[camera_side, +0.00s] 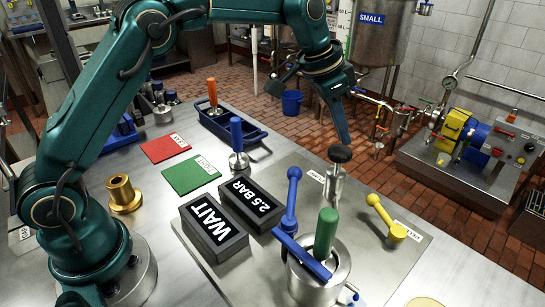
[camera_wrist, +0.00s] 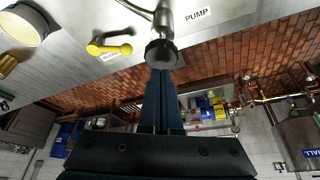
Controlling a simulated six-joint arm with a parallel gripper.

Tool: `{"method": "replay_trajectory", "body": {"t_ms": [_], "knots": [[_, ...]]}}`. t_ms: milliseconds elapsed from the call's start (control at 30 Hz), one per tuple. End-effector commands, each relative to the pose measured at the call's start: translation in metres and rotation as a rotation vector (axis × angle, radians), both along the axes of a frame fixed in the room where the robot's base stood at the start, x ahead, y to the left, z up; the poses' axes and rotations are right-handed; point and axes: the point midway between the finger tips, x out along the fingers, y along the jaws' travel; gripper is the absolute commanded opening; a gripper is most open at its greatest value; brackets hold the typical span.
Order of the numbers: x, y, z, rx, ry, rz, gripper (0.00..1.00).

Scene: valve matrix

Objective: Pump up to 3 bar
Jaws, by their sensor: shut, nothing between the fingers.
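The pump (camera_side: 334,188) is a steel cylinder with a round black knob (camera_side: 340,153) on top, standing upright on the steel plate. In the wrist view the knob (camera_wrist: 161,54) lies straight ahead of the fingertips, by a label reading PUMP (camera_wrist: 198,15). My gripper (camera_side: 346,140) is shut and empty, its fingers pointing down with the tips at the knob. In the wrist view the closed fingers (camera_wrist: 160,72) reach to the knob's edge; I cannot tell whether they touch it.
Black blocks reading WAIT (camera_side: 212,232) and 2.5 BAR (camera_side: 252,203) lie left of the pump. A blue lever (camera_side: 291,200), a green-handled vessel (camera_side: 325,235) and a yellow lever (camera_side: 386,217) stand near it. A blue tray (camera_side: 232,127) sits farther back.

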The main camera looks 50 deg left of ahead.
Motion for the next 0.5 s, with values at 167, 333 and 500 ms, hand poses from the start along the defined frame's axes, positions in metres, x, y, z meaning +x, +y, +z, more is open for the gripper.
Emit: {"method": "replay_trajectory", "body": {"t_ms": [167,333,500], "knots": [[0.001,0.0,0.006,-0.001,-0.002,-0.001,0.0],[0.001,0.0,0.022,0.0,-0.003,-0.001,0.0],[0.002,0.0,0.038,0.0,-0.003,-0.001,0.0]]}}
